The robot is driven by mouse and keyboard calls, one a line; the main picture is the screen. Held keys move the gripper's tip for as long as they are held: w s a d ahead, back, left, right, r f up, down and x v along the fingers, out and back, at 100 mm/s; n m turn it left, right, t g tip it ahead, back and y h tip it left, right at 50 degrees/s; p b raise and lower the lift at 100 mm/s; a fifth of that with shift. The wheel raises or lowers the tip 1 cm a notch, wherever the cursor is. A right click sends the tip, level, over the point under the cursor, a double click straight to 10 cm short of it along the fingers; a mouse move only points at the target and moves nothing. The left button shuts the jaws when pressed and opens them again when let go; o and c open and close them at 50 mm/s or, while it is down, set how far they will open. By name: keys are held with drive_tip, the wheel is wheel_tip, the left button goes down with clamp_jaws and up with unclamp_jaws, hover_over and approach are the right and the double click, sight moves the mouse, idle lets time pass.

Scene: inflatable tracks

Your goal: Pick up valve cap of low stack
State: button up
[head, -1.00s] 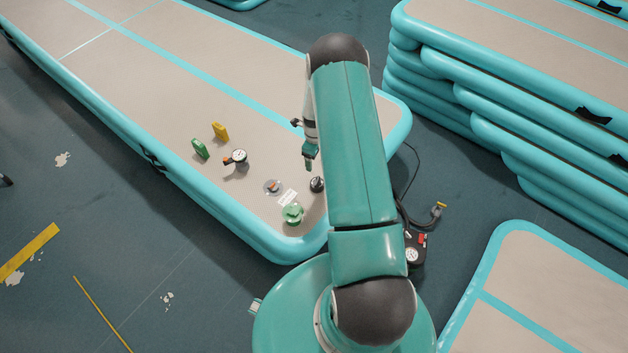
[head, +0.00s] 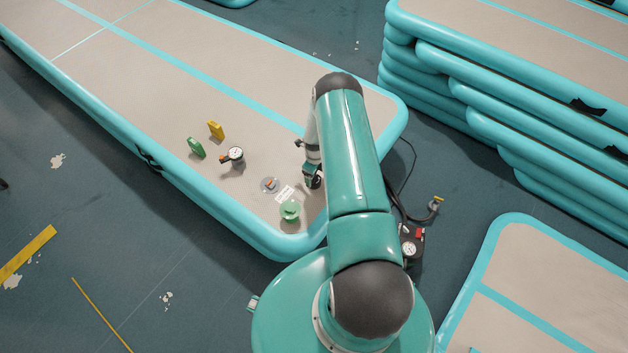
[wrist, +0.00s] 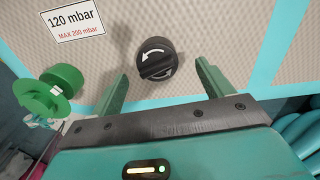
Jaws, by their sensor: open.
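The valve cap (wrist: 155,60) is a round black cap with a raised grip bar and white curved arrows. It sits on the beige top of the low stack (head: 175,95). My gripper (wrist: 163,70) is open, with one green finger on each side of the cap in the wrist view. The fingers show gaps to the cap, and nothing is held. In the head view my gripper (head: 312,178) is low over the near end of the low stack and largely hides the cap.
A green round fitting (head: 290,210), a label reading 120 mbar (wrist: 73,20), a grey disc (head: 270,185), a gauge (head: 235,155) and green and yellow clips (head: 216,130) lie to the left. A taller mat stack (head: 500,100) stands right. A pump box with hoses (head: 411,243) is on the floor.

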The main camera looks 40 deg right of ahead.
sight(315, 178)
wheel_tip(315, 178, down, 4)
drive_tip(key=shift+s+a+f, duration=0.1)
drive_tip(key=shift+s+f, duration=0.05)
drive_tip(key=shift+f, duration=0.05)
drive_tip(key=shift+c, duration=0.5)
drive_tip(key=c, duration=1)
drive_tip(key=shift+o, duration=0.2)
drive_tip(key=shift+r, duration=0.1)
